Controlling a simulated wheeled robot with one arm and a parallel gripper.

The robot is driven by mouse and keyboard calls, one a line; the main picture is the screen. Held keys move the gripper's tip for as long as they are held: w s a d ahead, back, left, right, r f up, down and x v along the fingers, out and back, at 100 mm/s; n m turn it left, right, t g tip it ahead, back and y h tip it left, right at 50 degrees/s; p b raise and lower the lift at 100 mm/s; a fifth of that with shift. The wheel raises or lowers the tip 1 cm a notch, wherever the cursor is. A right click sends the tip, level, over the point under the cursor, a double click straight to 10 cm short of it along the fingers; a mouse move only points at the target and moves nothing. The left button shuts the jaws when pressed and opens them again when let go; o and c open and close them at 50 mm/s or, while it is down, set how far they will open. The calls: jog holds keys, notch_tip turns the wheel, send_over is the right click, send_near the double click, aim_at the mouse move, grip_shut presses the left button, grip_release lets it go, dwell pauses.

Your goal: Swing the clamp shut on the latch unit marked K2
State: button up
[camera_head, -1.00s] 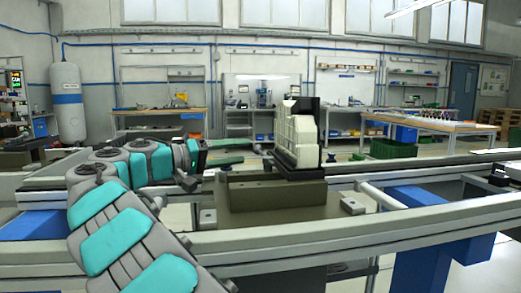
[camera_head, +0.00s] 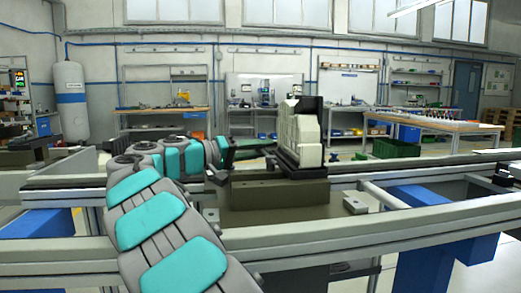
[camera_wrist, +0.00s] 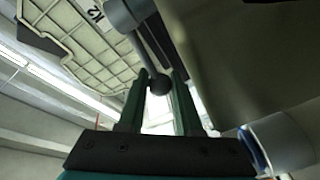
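The latch unit marked K2 (camera_head: 300,135), a pale ribbed block with dark parts, stands upright on a dark olive block at the middle of the head view. Its pale ribbed face with the K2 label (camera_wrist: 95,14) fills the upper left of the wrist view. A grey clamp lever (camera_wrist: 139,40) ends in a dark ball knob (camera_wrist: 159,85). My gripper (camera_wrist: 160,82) has its two green fingers apart, one on each side of the knob. I cannot tell whether they touch it. In the head view my gripper (camera_head: 262,147) is just left of the unit.
The olive block (camera_head: 280,193) sits on a carrier between the line's pale rails (camera_head: 400,224). A large dark olive surface (camera_wrist: 250,50) is close on the right in the wrist view. Workbenches and a green crate (camera_head: 395,148) stand farther back.

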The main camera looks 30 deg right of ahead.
grip_shut()
dwell(0.9)
